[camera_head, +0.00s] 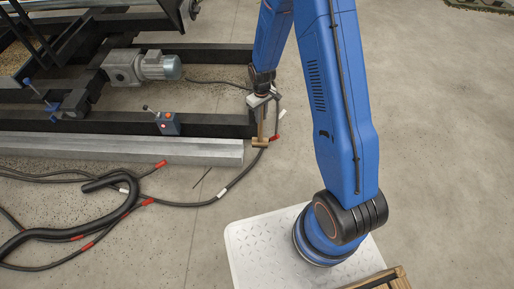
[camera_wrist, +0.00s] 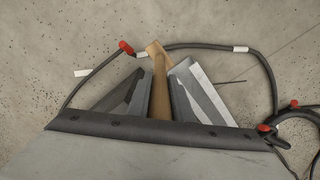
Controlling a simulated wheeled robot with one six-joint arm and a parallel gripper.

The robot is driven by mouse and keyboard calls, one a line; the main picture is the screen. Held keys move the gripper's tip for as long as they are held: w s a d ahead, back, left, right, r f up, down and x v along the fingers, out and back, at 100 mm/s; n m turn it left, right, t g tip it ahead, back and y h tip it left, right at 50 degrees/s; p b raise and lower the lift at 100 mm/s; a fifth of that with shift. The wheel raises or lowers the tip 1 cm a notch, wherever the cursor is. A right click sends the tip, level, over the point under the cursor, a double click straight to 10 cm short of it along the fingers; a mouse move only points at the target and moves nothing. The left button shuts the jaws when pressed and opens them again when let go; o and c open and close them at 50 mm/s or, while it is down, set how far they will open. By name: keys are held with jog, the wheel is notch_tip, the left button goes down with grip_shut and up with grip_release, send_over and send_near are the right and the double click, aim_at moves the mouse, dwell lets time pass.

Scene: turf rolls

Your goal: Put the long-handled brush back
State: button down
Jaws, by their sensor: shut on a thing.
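The long-handled brush (camera_head: 261,126) shows in the head view as a light wooden handle with a short wooden crosspiece at its lower end. My gripper (camera_head: 263,102) is shut on the handle, and the brush hangs below it beside the end of the dark frame. In the wrist view the wooden brush (camera_wrist: 159,82) runs between the two grey fingers of my gripper (camera_wrist: 163,75), with its crosspiece beyond the fingertips. The bristles cannot be made out. I cannot tell whether the brush touches the floor or the cable behind it.
A dark steel frame (camera_head: 215,122) with a grey motor (camera_head: 140,67) and a pale metal beam (camera_head: 120,150) stands at the left. The floor at the right is mostly clear.

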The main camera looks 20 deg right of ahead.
aim_at(260, 130)
jog(key=shift+a+f, duration=0.15)
jog(key=shift+f, duration=2.4)
jog(key=shift+a+f, duration=0.1)
jog(key=shift+f, duration=2.55)
jog(key=c, duration=1.6)
grip_release()
